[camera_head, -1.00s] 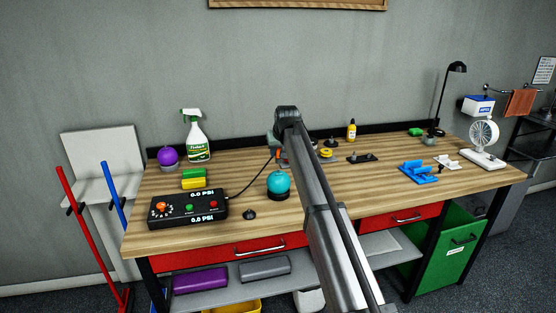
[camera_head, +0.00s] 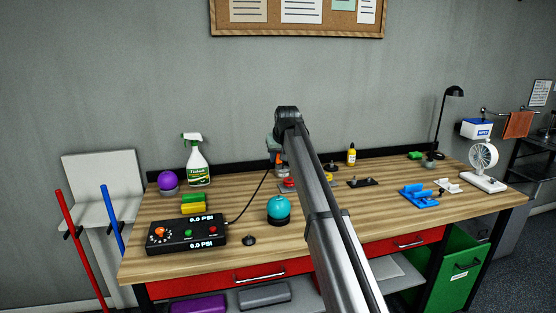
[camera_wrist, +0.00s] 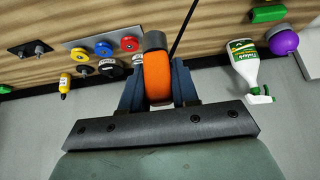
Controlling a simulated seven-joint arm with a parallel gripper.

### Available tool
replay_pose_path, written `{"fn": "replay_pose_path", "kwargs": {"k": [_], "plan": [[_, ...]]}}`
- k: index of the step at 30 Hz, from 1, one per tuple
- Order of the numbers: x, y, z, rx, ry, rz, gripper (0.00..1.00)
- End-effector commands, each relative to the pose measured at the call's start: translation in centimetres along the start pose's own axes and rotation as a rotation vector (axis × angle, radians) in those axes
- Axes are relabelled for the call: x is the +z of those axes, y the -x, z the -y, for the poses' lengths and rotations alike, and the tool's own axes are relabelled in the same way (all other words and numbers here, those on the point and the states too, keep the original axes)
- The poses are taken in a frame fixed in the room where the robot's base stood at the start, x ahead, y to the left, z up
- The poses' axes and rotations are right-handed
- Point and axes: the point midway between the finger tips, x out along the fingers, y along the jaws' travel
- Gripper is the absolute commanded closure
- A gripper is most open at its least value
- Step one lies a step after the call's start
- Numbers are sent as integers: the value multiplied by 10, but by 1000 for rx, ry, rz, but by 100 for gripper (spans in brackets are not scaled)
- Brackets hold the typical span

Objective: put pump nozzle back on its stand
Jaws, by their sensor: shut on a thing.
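The pump nozzle (camera_wrist: 157,78), orange with a grey end, is between the blue-grey fingers of my gripper (camera_wrist: 158,88) in the wrist view. My gripper (camera_head: 277,158) is shut on it and holds it above the back of the workbench; a little of its orange shows in the head view. A black cable (camera_head: 246,199) runs from the nozzle down to the black pump box (camera_head: 187,235), whose displays read 0.0 PSI. A small black round base with a stub (camera_head: 249,240) stands right of the pump; I cannot tell if it is the stand.
A teal ball on a dark base (camera_head: 279,208), a spray bottle (camera_head: 195,162), a purple ball (camera_head: 168,181) and coloured blocks (camera_head: 194,203) stand around. Coloured discs (camera_wrist: 104,49) lie near the back edge. A blue holder (camera_head: 419,196) and fan (camera_head: 484,167) are right. The front middle wood is clear.

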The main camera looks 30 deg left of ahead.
Motion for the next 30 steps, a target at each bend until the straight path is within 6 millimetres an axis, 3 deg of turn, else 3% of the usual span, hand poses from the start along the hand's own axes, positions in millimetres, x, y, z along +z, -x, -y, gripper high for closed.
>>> {"fn": "replay_pose_path", "kwargs": {"k": [15,25,30], "plan": [[-12,17,0,0,0,-1,100],[-12,19,0,0,0,-1,100],[-12,17,12,-7,10,0,100]]}}
